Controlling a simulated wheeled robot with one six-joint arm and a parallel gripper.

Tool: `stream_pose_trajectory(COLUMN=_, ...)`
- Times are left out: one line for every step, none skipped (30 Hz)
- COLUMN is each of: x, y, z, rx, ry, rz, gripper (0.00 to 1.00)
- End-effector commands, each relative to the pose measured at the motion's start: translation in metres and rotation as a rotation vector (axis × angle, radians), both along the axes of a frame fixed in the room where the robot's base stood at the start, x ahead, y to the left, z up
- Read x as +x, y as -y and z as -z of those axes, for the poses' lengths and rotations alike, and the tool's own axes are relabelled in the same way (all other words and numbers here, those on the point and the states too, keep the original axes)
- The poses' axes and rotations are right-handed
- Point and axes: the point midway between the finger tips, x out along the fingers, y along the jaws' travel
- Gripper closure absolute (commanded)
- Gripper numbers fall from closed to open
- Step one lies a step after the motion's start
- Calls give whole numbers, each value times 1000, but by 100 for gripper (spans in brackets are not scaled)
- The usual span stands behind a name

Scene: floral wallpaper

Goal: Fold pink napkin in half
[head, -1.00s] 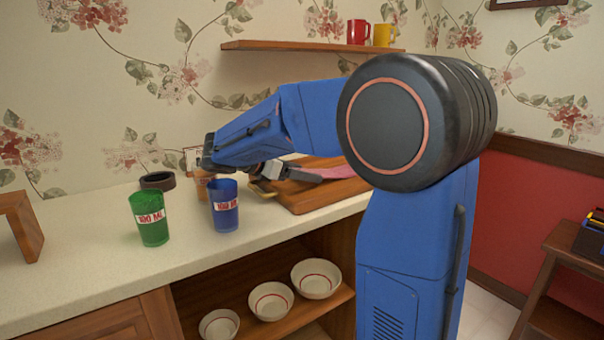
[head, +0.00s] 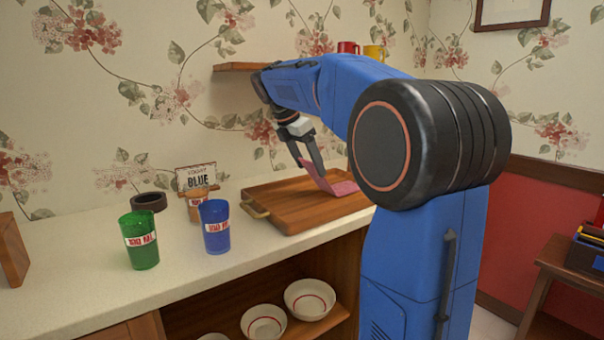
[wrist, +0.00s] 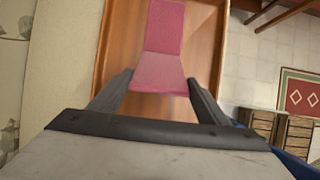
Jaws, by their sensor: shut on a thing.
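The pink napkin (head: 336,184) is on the wooden tray (head: 275,204) on the counter. One end of it is lifted and the other end lies on the tray. My gripper (head: 319,172) is above the tray, pointing down, shut on the raised end of the napkin. In the wrist view the napkin (wrist: 163,40) runs away from my gripper (wrist: 158,84), with a crease line across it where the raised part meets the flat part. My arm hides the right part of the tray in the head view.
A green cup (head: 141,240) and a blue cup (head: 215,227) stand left of the tray. A sign reading BLUE (head: 197,178) and a dark ring (head: 149,202) are behind them. Several bowls (head: 308,299) sit on the shelf below. A wall shelf (head: 236,67) is above.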

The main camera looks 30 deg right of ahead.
Motion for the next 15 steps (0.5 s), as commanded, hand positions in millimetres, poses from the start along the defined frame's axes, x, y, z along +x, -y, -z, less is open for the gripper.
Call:
stream_pose_trajectory(x=1, y=8, z=-4, rx=39, ry=1, rz=8, gripper=39)
stream_pose_trajectory(x=1, y=11, z=-6, rx=64, ry=0, rz=8, gripper=39)
stream_pose_trajectory(x=1, y=15, z=-8, rx=98, ry=-1, rz=7, gripper=39)
stream_pose_trajectory(x=1, y=18, z=-10, rx=123, ry=-1, rz=6, gripper=39)
stream_pose_trajectory(x=1, y=21, z=-11, rx=148, ry=-3, rz=7, gripper=39)
stream_pose_trajectory(x=1, y=25, z=-13, rx=180, ry=-5, rz=7, gripper=39)
stream_pose_trajectory(x=1, y=27, z=-14, rx=204, ry=-5, rz=6, gripper=39)
stream_pose_trajectory(x=1, y=30, z=-16, rx=228, ry=-7, rz=7, gripper=39)
stream_pose_trajectory(x=1, y=34, z=-17, rx=257, ry=-6, rz=5, gripper=39)
stream_pose_trajectory(x=1, y=37, z=-18, rx=278, ry=-9, rz=6, gripper=39)
stream_pose_trajectory(x=2, y=39, z=-19, rx=300, ry=-10, rz=6, gripper=39)
stream_pose_trajectory(x=2, y=43, z=-20, rx=328, ry=-10, rz=5, gripper=39)
stream_pose_trajectory(x=1, y=45, z=-21, rx=349, ry=-11, rz=6, gripper=39)
stream_pose_trajectory(x=2, y=48, z=-22, rx=369, ry=-12, rz=4, gripper=39)
stream_pose_trajectory(x=2, y=51, z=-22, rx=385, ry=-14, rz=4, gripper=39)
